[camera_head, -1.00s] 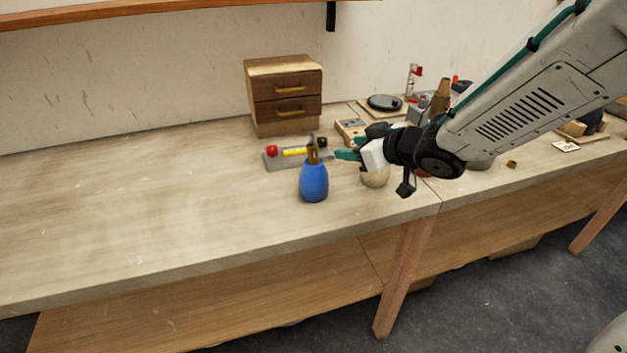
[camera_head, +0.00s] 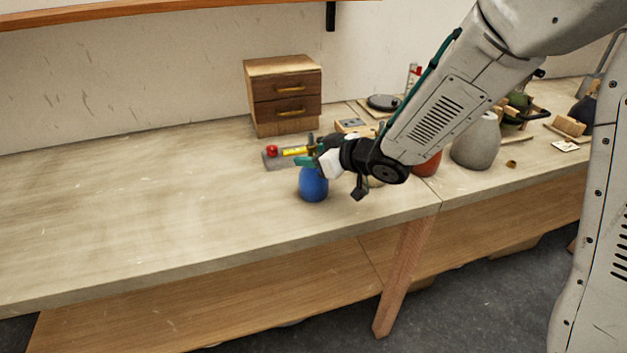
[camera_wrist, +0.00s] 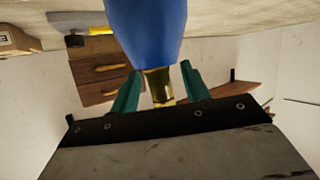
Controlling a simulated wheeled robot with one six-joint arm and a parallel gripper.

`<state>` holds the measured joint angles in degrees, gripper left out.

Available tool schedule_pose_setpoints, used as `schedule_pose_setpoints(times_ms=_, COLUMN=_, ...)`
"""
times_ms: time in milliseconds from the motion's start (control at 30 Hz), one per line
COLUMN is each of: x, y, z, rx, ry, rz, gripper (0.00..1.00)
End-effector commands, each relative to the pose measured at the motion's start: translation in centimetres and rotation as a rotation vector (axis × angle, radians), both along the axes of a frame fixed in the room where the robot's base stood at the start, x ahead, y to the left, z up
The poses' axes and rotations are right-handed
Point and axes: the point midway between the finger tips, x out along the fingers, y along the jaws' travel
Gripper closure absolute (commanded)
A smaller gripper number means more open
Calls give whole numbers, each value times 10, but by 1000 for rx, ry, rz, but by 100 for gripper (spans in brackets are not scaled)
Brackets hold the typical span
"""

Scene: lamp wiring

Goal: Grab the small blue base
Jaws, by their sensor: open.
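The small blue base (camera_head: 313,185) stands upright on the workbench, near its front right part. It is a rounded blue body with a narrow brass neck on top. In the head view my gripper (camera_head: 308,153) is at its top and covers much of the neck. In the wrist view the blue body (camera_wrist: 149,30) hangs from the top of the upside-down picture. Its brass neck (camera_wrist: 158,87) lies between the two green fingers of my open gripper (camera_wrist: 157,90). A gap shows on each side of the neck, so the fingers look apart from it.
A wooden drawer unit (camera_head: 284,95) stands behind the base. A grey tray (camera_head: 272,162) with red and yellow items lies just behind it. A grey vase (camera_head: 476,141) and a reddish pot (camera_head: 427,164) stand to the right. The left of the workbench (camera_head: 130,210) is clear.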

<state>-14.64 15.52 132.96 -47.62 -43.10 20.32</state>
Motion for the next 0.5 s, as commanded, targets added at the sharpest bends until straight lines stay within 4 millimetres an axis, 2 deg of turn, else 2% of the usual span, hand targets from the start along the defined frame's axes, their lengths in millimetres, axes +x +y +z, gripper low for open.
schedule_pose_setpoints(times_ms=67, x=0, y=0, z=0, rx=0, ry=0, rz=0, gripper=54)
schedule_pose_setpoints(times_ms=233, x=0, y=0, z=0, rx=0, ry=0, rz=0, gripper=98)
schedule_pose_setpoints(times_ms=500, x=0, y=0, z=0, rx=0, ry=0, rz=0, gripper=100)
